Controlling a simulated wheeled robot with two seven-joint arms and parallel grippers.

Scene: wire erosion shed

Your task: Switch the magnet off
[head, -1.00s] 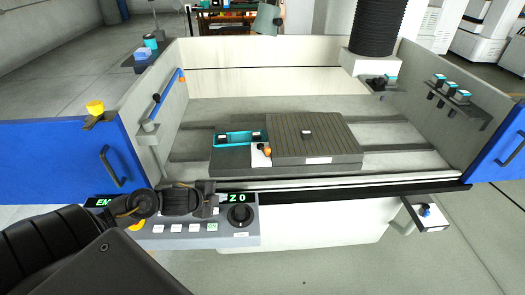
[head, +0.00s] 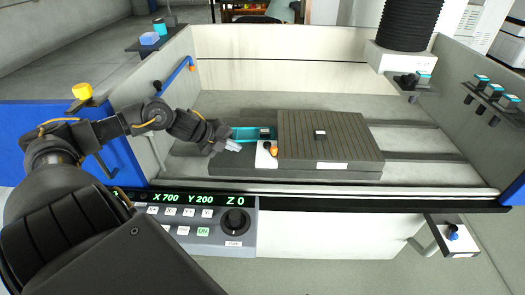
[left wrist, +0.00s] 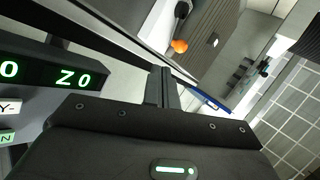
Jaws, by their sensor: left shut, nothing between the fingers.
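The magnet is a dark grey ribbed plate (head: 350,140) on a base in the machine basin. A small pale block (head: 320,134) lies on it. At its left front corner is a white panel (head: 264,160) with an orange-tipped switch knob (head: 273,149). The knob also shows in the left wrist view (left wrist: 180,46), beyond the fingers. My left gripper (head: 233,146) is shut and empty, a little left of the white panel and apart from the knob. Its fingers show end-on in the left wrist view (left wrist: 165,88). My right gripper is not in view.
A turquoise-edged holder (head: 250,133) lies beside the magnet, just behind my left fingertips. The control panel (head: 205,238) with a black dial (head: 235,222) stands in front of the basin. The basin's left wall (head: 140,125) rises near my arm. The basin floor behind the magnet is clear.

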